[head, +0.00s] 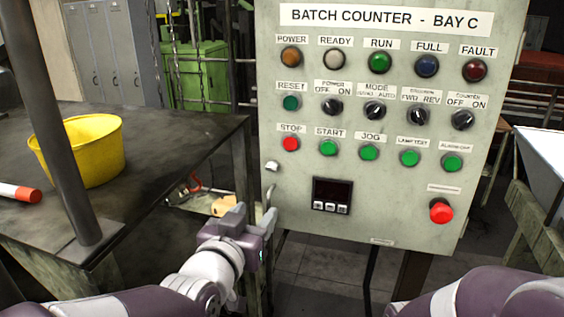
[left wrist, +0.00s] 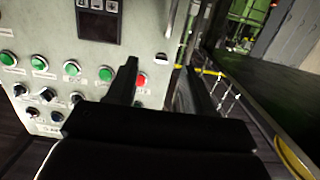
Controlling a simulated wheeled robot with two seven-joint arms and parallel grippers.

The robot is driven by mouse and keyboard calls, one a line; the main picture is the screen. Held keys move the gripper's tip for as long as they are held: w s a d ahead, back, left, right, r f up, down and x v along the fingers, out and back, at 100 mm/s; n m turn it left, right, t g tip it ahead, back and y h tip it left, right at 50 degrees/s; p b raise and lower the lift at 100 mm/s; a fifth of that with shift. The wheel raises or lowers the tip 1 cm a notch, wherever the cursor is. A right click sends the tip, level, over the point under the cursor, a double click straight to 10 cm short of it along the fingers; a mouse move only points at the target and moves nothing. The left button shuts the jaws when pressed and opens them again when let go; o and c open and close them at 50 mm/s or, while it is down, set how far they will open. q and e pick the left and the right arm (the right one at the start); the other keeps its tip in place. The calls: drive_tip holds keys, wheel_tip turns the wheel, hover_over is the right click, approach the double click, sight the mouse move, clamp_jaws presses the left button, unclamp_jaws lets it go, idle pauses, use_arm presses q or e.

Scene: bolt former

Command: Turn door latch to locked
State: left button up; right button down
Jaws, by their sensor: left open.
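The door latch (head: 272,166) is a small pale piece at the left edge of the grey cabinet door (head: 300,225), level with the top of the small display. The latch's exact angle is too small to tell. My left gripper (head: 254,203) is open and empty, below the latch, by the cabinet's lower left edge. In the left wrist view its two dark fingers (left wrist: 156,68) stand apart. My right gripper is out of view.
The door carries lamps, switches, buttons, a display (head: 332,195) and a red mushroom button (head: 441,211). A dark table (head: 160,150) with a yellow bucket (head: 95,150) stands left. A grey post (head: 58,130) rises from it. The floor under the cabinet is fairly open.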

sight(271, 169)
use_arm(q)
drive_tip(key=shift+t, duration=0.8)
drive_tip(key=w+r+p, duration=0.1)
drive_tip(key=w, duration=0.2)
drive_tip(key=w+d+r+p, duration=0.1)
drive_tip(key=w+p, duration=0.1)
drive_tip(key=w, duration=0.1)
drive_tip(key=w+d+p, duration=0.1)
drive_tip(key=w, duration=0.3)
drive_tip(key=shift+d+r, duration=0.25)
drive_tip(key=shift+r, duration=0.15)
drive_tip(key=shift+w+p, duration=0.25)
drive_tip(key=shift+p, duration=0.05)
drive_tip(key=shift+w+d, duration=0.1)
drive_tip(key=shift+w, duration=0.1)
drive_tip(key=shift+f, duration=0.1)
drive_tip(key=c, duration=0.9)
clamp_jaws()
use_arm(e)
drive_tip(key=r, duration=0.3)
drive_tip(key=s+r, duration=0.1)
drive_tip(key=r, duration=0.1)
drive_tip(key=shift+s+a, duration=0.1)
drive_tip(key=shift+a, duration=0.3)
